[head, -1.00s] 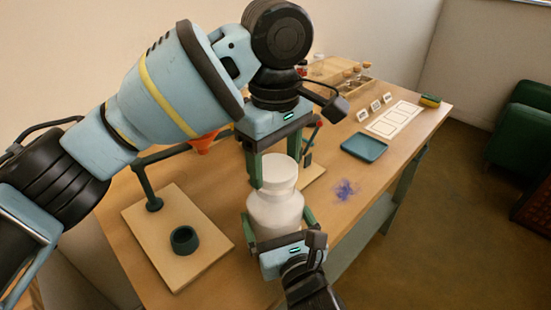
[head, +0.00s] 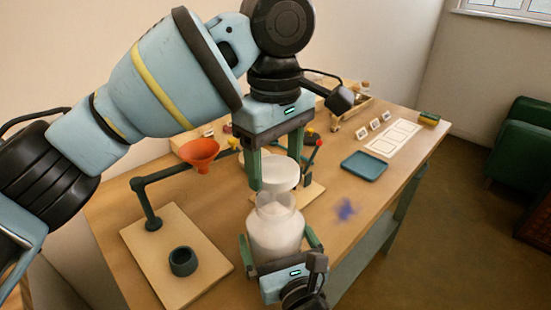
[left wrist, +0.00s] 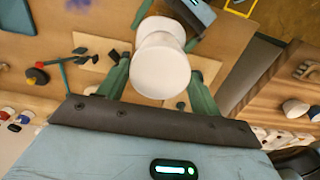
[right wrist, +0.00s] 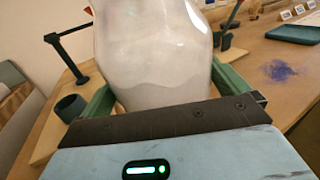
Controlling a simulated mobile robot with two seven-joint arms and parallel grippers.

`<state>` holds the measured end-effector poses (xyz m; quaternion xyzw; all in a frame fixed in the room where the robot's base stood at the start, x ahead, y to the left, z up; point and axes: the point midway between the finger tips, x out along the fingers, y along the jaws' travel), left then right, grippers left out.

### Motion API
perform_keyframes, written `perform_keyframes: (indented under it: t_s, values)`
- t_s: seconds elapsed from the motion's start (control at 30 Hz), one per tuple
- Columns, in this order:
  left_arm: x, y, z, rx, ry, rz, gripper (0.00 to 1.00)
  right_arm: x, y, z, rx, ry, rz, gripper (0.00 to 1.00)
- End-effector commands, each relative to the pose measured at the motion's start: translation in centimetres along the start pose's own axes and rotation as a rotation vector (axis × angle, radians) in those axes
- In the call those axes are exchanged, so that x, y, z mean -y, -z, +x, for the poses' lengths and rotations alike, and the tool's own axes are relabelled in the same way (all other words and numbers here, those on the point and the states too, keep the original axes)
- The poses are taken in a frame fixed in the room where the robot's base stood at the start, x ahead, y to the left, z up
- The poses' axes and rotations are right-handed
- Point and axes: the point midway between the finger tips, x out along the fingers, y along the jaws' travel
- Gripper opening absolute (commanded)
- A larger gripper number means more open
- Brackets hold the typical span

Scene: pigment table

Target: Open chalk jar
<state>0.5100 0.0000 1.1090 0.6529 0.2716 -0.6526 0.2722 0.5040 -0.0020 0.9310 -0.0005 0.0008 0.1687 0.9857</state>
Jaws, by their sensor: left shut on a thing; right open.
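The chalk jar (head: 275,235) is clear glass with white chalk inside, upright at the table's near edge. Its white lid (head: 281,170) is above the jar's clear neck, with the neck showing under it. My left gripper (head: 276,172) is shut on the lid from above; in the left wrist view the lid (left wrist: 160,68) sits between its fingers, partly covering the pale jar behind it. My right gripper (head: 279,240) is open, its fingers either side of the jar body. In the right wrist view the jar (right wrist: 155,55) fills the space between the fingers.
A wooden board (head: 205,265) with a dark ring cup (head: 183,261) and a stand holding an orange funnel (head: 201,152) is at left. A blue tray (head: 365,166), blue powder (head: 346,210) and a white card sheet (head: 398,139) lie at right on the table.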

Motion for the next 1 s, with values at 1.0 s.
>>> perform_keyframes:
  t_s: [1.0]
  values:
    - [-0.1, 0.1, 1.9, 0.013, 0.013, 0.0, 0.37, 0.0, 0.1, -12.0, -0.003, -0.001, 0.0, 1.0]
